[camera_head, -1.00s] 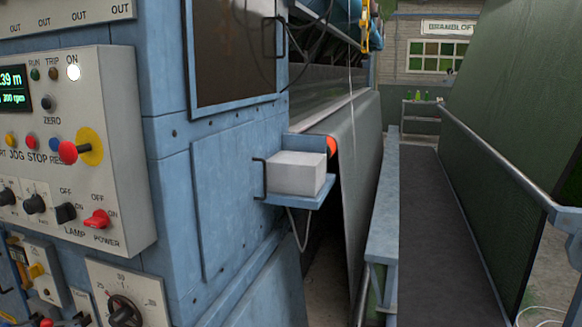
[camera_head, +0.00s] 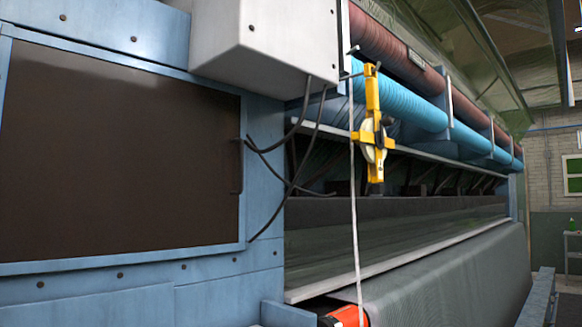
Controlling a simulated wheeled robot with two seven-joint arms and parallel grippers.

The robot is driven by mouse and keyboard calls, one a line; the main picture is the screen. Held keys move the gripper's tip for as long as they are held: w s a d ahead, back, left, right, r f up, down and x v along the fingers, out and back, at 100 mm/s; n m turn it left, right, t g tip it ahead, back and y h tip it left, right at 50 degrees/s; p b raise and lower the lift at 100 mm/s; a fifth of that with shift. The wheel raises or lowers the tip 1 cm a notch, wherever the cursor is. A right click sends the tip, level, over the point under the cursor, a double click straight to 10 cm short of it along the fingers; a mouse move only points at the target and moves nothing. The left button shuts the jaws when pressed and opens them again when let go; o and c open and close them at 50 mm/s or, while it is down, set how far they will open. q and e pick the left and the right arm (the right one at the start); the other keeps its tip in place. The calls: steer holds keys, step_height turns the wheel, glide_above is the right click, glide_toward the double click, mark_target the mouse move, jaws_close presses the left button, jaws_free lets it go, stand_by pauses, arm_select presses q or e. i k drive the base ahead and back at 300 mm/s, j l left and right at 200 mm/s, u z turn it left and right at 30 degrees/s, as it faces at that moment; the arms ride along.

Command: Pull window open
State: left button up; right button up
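A large dark brown window panel (camera_head: 115,160) in a blue metal frame fills the left of the head view. It lies flush in its frame and looks shut. A dark vertical handle (camera_head: 237,166) sits at its right edge, partly hard to make out against the dark pane. Neither of my grippers shows in the view, and nothing is seen touching the window or its handle.
A grey box (camera_head: 248,40) with hanging black cables (camera_head: 290,175) juts out above the window's right side. A yellow tape reel (camera_head: 373,130) hangs right of it. Rollers (camera_head: 420,100) and a grey fabric sheet (camera_head: 450,285) extend rightward.

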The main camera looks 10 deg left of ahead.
mark_target(104, 159)
steer(key=l+u, duration=0.1)
steer(key=l, duration=1.25)
